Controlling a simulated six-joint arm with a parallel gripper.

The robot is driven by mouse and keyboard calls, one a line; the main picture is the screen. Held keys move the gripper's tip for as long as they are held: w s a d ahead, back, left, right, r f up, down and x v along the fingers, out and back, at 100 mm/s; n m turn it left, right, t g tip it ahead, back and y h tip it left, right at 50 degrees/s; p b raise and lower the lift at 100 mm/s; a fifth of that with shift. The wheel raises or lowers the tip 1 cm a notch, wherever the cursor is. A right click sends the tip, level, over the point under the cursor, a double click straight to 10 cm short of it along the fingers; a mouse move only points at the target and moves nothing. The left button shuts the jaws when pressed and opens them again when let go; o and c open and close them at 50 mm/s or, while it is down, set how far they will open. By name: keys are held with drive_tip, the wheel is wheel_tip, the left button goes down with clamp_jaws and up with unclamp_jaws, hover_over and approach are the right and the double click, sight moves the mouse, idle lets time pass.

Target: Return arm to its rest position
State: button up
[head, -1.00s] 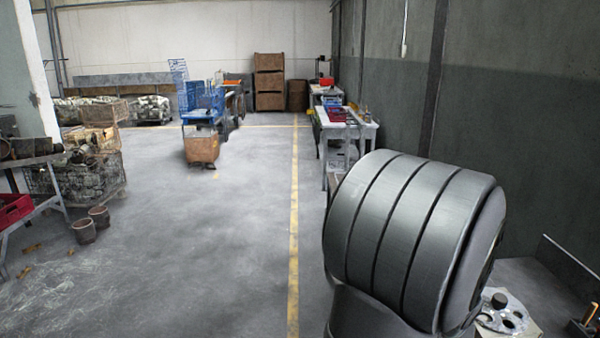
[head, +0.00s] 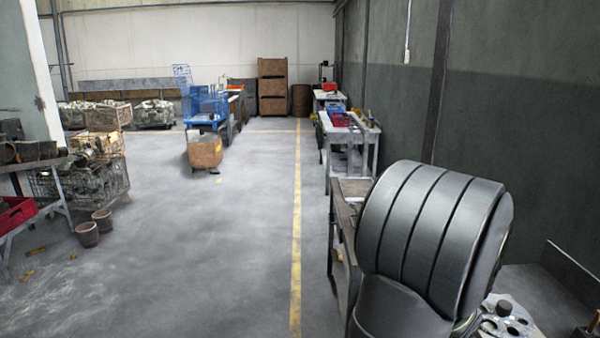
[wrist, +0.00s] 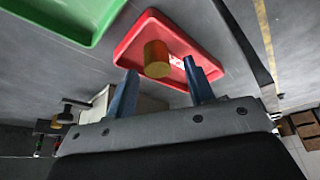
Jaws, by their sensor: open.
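My gripper (wrist: 160,92) shows in the wrist view with its two blue-grey fingers spread apart. It is open and nothing sits between the fingers at their tips. Beyond the fingers, a brass-coloured cylinder (wrist: 157,58) stands in a red tray (wrist: 150,24), apart from the gripper. In the head view a large grey ribbed joint of my own arm fills the lower right, and my gripper is out of that view.
A green tray (wrist: 85,32) lies beside the red one. In the head view, workbenches (head: 352,140) line the right wall, a blue cart (head: 207,105) stands further back, and wire crates (head: 80,180) stand left. The middle floor (head: 220,240) is clear.

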drive_tip(key=shift+f, duration=0.45)
drive_tip(key=v, duration=1.2)
drive_tip(key=x, duration=1.2)
drive_tip(key=shift+r, duration=0.2)
drive_tip(key=r, duration=0.2)
drive_tip(key=s+r, duration=0.1)
drive_tip(key=r, duration=0.1)
drive_tip(key=shift+d+r, duration=0.2)
drive_tip(key=s+d+r, duration=0.3)
drive_tip(key=s+r, duration=0.3)
drive_tip(key=s, duration=0.4)
drive_tip(key=w+d+r+m+g+h, duration=0.15)
drive_tip(key=d+r, duration=0.25)
drive_tip(key=d, duration=0.5)
drive_tip(key=d+r+m+t, duration=0.1)
drive_tip(key=d+r+m, duration=0.15)
drive_tip(key=d, duration=0.55)
drive_tip(key=w+f, duration=0.3)
drive_tip(key=w, duration=0.3)
drive_tip(key=shift+w+a, duration=0.15)
drive_tip(key=shift+w, duration=0.05)
